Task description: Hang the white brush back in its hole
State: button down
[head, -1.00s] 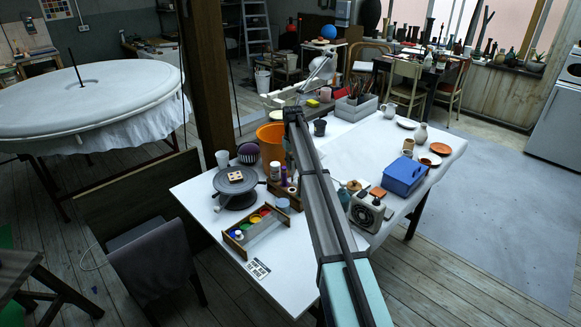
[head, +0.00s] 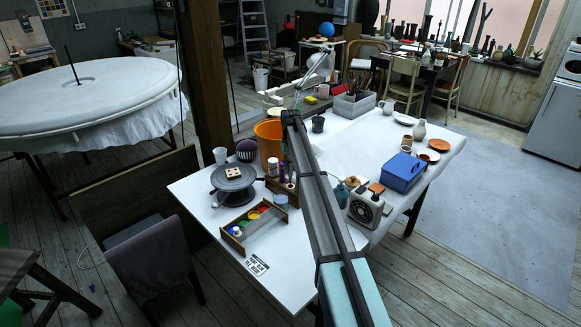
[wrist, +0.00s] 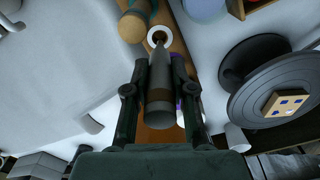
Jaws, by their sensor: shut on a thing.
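My gripper (wrist: 160,78) is in the middle of the wrist view, with a dark finger on each side of a pale grey, tapered brush-like piece (wrist: 160,103) with a brown band. It is shut on this piece, which I take to be the white brush. The narrow end points toward a white ring (wrist: 151,38) over a brown wooden stand (wrist: 179,44). I cannot tell whether the tip is in the ring or above it. In the head view the wooden stand (head: 292,199) is partly hidden behind my arm, and the brush cannot be made out.
A dark turntable (head: 233,179) with a dotted wooden block stands left of the stand. A paint box (head: 252,228) lies in front, and an orange bucket (head: 267,133) stands behind. A fan-like device (head: 365,207) and blue box (head: 403,172) are to the right.

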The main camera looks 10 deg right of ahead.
aim_at(290, 177)
jog(key=shift+f, duration=0.2)
jog(key=shift+f+b, duration=0.7)
jog(key=shift+f, duration=1.4)
jog(key=shift+f, duration=0.45)
jog(key=c, duration=0.9)
grip_release()
